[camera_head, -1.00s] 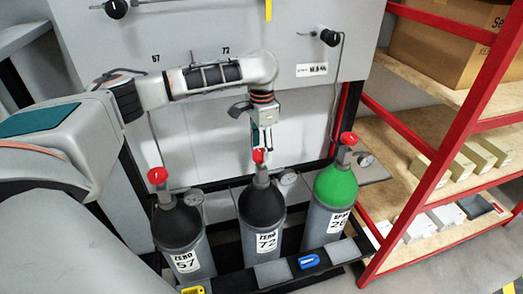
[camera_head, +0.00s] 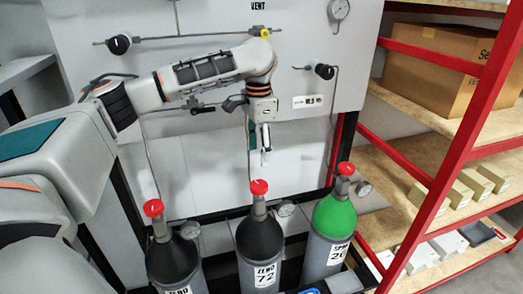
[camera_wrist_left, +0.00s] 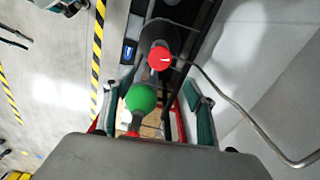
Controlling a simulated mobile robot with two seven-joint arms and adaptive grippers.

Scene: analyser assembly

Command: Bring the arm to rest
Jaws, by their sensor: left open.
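My left arm reaches in from the left in the head view. Its gripper (camera_head: 265,158) points down, open and empty, above the red valve knob (camera_head: 259,187) of the middle cylinder labelled ZERO 72 (camera_head: 260,241), with a visible gap between. In the left wrist view the open teal-sided fingers (camera_wrist_left: 155,112) frame the tops of cylinders. A red knob (camera_wrist_left: 159,61) over a black cylinder and a green cylinder top (camera_wrist_left: 140,98) show there. My right gripper is in neither view.
A black-topped cylinder (camera_head: 174,262) stands left and a green-topped one (camera_head: 336,217) right. A grey panel (camera_head: 205,160) with thin pipes, valves and a gauge (camera_head: 339,9) rises behind the gripper. A red-framed shelf (camera_head: 450,155) with boxes stands right.

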